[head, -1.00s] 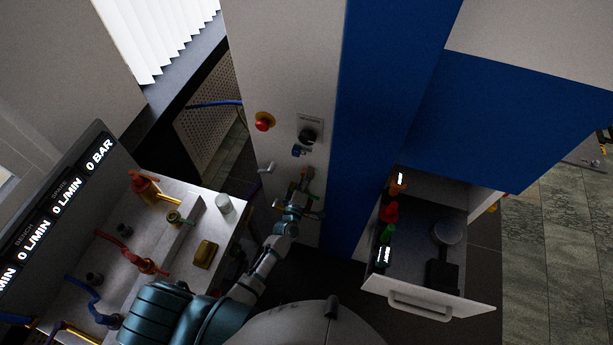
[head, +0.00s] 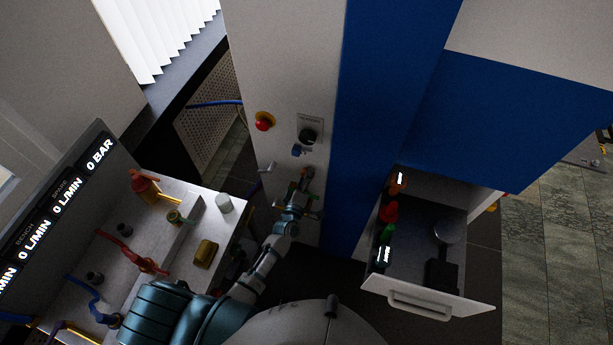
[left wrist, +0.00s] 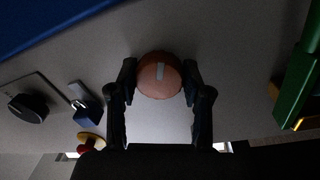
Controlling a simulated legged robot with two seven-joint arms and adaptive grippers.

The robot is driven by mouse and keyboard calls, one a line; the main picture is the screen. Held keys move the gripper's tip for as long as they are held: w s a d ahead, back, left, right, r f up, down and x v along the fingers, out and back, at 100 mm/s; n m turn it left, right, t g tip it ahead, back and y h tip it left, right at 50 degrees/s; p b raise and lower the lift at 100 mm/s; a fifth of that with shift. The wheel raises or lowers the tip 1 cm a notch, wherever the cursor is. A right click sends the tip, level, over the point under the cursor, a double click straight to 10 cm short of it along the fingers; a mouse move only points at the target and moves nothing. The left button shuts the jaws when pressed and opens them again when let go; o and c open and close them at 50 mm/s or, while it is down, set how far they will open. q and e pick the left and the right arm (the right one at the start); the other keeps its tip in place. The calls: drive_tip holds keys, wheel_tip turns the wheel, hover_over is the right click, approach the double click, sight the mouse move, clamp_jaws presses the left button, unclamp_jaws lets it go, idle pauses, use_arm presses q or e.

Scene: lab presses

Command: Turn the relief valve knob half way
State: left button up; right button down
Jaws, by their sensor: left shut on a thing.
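The relief valve knob, taken to be the round orange-red knob (left wrist: 159,84) with a short white mark, sits on the grey panel in the left wrist view. My left gripper (left wrist: 160,82) is shut on it, one finger on each side. The white mark points almost straight up in that view. In the head view my left gripper (head: 299,193) is at the lower part of the grey column, and a small reddish part of the knob (head: 308,173) shows beyond it. My right gripper is not in view.
A bench (head: 190,235) with valves stands left. An open drawer (head: 440,298) holding several items is at right.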

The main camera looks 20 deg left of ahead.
use_arm(q)
drive_tip(key=shift+d+f, duration=0.1)
drive_tip(key=shift+f, duration=0.2)
drive_tip(key=o, duration=1.2)
drive_tip(key=shift+c, duration=0.2)
drive_tip(key=shift+w, duration=0.1)
drive_tip(key=shift+r, duration=0.1)
drive_tip(key=s, duration=1.2)
drive_tip(key=shift+a+f, duration=0.3)
drive_tip(key=shift+f, duration=0.15)
